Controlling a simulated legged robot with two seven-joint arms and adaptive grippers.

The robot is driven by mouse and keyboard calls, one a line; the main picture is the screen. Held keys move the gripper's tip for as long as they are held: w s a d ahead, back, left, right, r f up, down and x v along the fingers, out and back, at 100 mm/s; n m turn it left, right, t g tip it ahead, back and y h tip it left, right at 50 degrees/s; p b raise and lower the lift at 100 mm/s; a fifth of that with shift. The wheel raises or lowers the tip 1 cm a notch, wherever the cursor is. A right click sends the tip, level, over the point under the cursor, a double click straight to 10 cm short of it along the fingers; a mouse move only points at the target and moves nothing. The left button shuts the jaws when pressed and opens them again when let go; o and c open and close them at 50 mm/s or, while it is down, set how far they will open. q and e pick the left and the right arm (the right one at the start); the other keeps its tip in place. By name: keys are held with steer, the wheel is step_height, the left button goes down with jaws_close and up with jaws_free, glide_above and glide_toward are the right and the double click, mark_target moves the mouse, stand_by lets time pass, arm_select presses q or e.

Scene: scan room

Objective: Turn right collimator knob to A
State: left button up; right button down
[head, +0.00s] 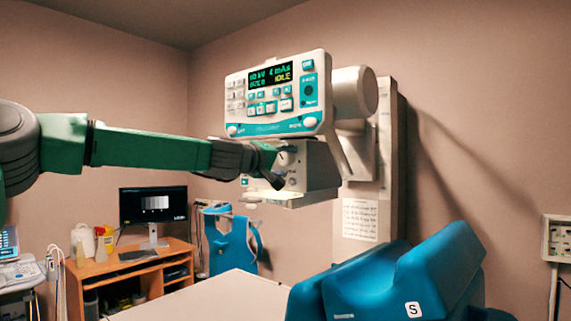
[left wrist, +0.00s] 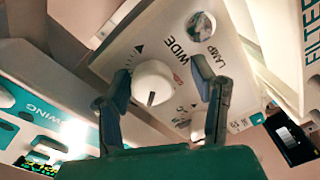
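The white collimator box (head: 315,165) hangs below the control console, with small knobs on its face partly hidden behind my left gripper (head: 276,172). In the left wrist view, a round white knob (left wrist: 152,84) with a dark pointer line toward the bottom of the picture sits near the word WIDE. My left gripper (left wrist: 162,74) is open, its two dark fingers on either side of this knob; the left finger is closer, and I cannot tell if it touches. A second pale knob (left wrist: 197,124) is partly hidden by the right finger. No letter A is readable. My right gripper is out of view.
The control console (head: 275,95) with a lit display is just above my left arm. A round LAMP button (left wrist: 200,26) is beyond the knob. A blue padded block (head: 400,280) and a pale tabletop (head: 215,298) lie below. A desk with a monitor (head: 153,205) stands behind.

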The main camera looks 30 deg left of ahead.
arm_select(q)
steer(key=shift+s, duration=0.1)
steer(key=shift+s+r, duration=0.15)
steer(key=shift+s, duration=0.05)
steer(key=s, duration=1.1)
steer(key=shift+s+a, duration=0.2)
steer(key=shift+a, duration=0.1)
